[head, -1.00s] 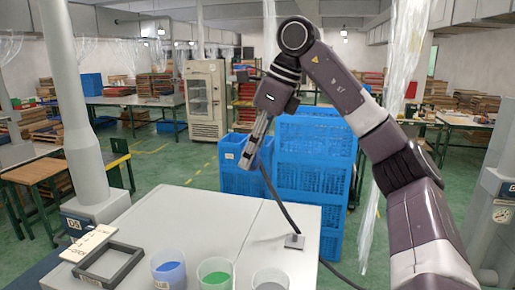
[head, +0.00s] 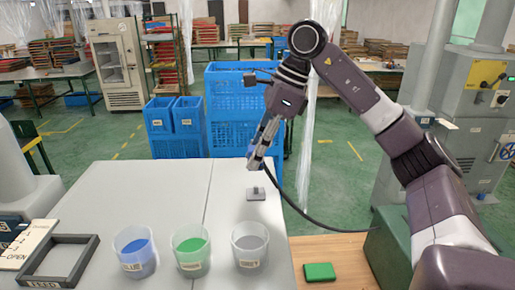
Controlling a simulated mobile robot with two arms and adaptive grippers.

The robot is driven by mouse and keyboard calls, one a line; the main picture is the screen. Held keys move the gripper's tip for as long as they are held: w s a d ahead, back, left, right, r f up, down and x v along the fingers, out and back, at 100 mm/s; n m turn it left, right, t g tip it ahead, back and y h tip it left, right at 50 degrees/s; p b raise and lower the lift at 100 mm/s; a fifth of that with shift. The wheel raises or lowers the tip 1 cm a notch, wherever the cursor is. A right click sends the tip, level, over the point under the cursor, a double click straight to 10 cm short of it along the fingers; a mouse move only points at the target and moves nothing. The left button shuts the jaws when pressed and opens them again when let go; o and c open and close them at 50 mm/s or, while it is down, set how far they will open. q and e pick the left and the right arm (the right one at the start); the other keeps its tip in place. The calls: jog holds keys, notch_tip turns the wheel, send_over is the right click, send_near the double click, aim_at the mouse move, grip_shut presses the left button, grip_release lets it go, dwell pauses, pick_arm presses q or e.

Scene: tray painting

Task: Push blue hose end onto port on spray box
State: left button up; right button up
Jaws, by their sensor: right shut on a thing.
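My right gripper (head: 256,160) is shut on the end of a dark hose, above the far part of the white table. The hose end is small and mostly hidden between the fingers, and I cannot make out its blue colour. The dark hose (head: 297,207) hangs from the gripper and curves down to the right, behind my right arm. A grey machine cabinet (head: 473,135) with a yellow panel and a dial stands at the right. I cannot tell whether it is the spray box, and no port is clear. My left gripper is not in view.
A small grey clip (head: 256,194) sits on the white table (head: 150,195). Blue (head: 135,265), green (head: 190,264) and grey (head: 250,262) paint cups stand in front, beside a dark frame (head: 75,277). A green block (head: 319,272) lies on wood. Blue crates (head: 230,108) stand behind.

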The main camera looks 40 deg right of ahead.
jog(key=shift+f+b, duration=0.55)
jog(key=shift+f, duration=0.2)
notch_tip(320, 180, down, 2)
jog(key=shift+f+b, duration=0.2)
jog(key=shift+b, duration=0.95)
jog(key=shift+f+b, duration=0.3)
jog(key=shift+f, duration=0.25)
jog(key=shift+f, duration=0.3)
jog(key=shift+f+b, duration=0.55)
jog(key=shift+f, duration=0.3)
jog(key=o, duration=1.2)
jog(key=shift+c, duration=0.2)
jog(key=shift+o, duration=0.6)
